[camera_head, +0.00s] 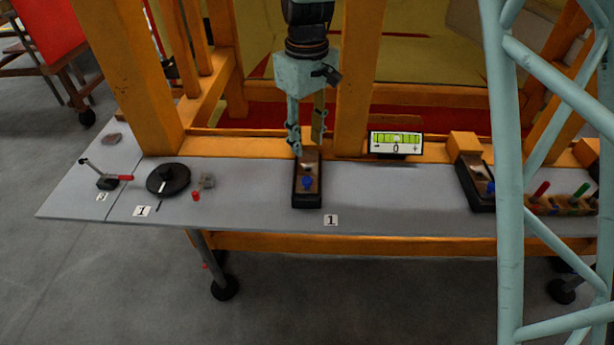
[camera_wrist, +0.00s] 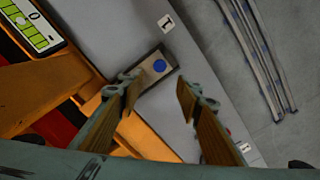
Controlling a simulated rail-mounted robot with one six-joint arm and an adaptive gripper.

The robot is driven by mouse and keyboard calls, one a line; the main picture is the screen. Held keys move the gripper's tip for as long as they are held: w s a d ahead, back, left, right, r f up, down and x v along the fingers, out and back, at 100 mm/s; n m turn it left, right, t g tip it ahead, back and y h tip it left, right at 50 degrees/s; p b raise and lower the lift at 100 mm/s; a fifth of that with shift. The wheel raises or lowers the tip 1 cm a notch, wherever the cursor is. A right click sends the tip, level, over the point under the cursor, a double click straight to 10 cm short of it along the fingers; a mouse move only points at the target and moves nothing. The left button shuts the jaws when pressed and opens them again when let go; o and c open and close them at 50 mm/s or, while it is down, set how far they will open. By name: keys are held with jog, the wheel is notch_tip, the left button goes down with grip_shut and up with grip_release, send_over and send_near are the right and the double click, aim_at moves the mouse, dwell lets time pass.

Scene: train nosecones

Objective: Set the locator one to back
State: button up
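A narrow black-sided box with a brown top (camera_head: 307,195) stands on the grey bench behind a label "1" (camera_head: 330,220); I take it for locator one. A blue round knob (camera_head: 307,183) sits on its top, and in the wrist view the knob (camera_wrist: 159,66) shows just beyond my fingertips. My gripper (camera_head: 308,148) points down over the rear part of the box. In the wrist view my gripper (camera_wrist: 157,82) is open, with nothing between its wood-coloured fingers. The rear of the box is partly hidden by the fingers, and contact cannot be told.
A display reading 0 (camera_head: 396,143) stands to the right. A similar box (camera_head: 477,190) is farther right. Orange posts (camera_head: 356,80) rise behind the bench. The bench between box and display is clear.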

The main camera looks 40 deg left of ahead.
aim_at(307, 180)
jog(key=shift+f, duration=0.1)
jog(key=shift+f+b, duration=0.35)
jog(key=shift+f, duration=6.4)
jog(key=shift+c, duration=0.5)
